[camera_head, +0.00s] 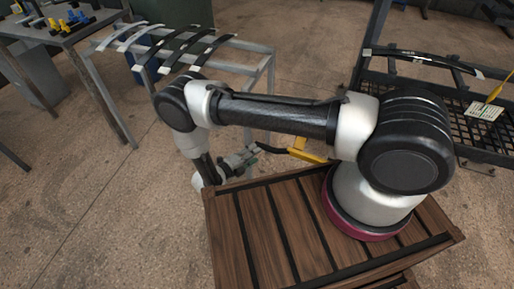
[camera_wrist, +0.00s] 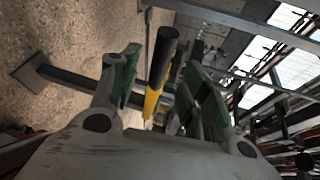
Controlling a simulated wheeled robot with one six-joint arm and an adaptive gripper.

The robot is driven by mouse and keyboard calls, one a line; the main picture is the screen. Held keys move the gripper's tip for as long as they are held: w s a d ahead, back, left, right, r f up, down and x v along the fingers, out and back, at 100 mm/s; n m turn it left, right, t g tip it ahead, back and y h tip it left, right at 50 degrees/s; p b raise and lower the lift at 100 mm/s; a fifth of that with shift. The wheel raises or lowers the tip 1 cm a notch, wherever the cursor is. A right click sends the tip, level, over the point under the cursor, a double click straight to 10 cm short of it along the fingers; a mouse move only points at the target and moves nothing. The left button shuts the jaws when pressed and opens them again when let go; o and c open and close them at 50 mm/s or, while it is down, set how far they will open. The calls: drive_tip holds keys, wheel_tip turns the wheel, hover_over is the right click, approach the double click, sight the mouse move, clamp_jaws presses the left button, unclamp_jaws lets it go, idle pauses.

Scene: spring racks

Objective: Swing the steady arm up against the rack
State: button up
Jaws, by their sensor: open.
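The steady arm appears to be the yellow bar with a black grip. In the head view its yellow part (camera_head: 308,152) shows below my forearm, with a thin dark end reaching left to my gripper (camera_head: 252,153). In the wrist view the black grip (camera_wrist: 162,55) and yellow length (camera_wrist: 152,100) lie between the two green-padded fingers of my gripper (camera_wrist: 165,82). The fingers are apart, with a gap visible on each side of the bar. My forearm hides where the bar is mounted. A grey rack (camera_head: 272,75) holds several curved leaf springs (camera_head: 180,45) at the back left.
A dark mesh rack (camera_head: 490,155) with a leaf spring (camera_head: 420,58) and a tag (camera_head: 485,111) stands at the right. A grey table (camera_head: 60,38) with small yellow and blue items is at the upper left. Open floor (camera_head: 90,215) lies at the left.

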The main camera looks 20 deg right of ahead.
sight(264, 147)
drive_tip(key=shift+n, duration=0.5)
drive_tip(key=x, duration=0.7)
drive_tip(key=shift+w+d, duration=0.2)
drive_tip(key=shift+d, duration=0.15)
clamp_jaws()
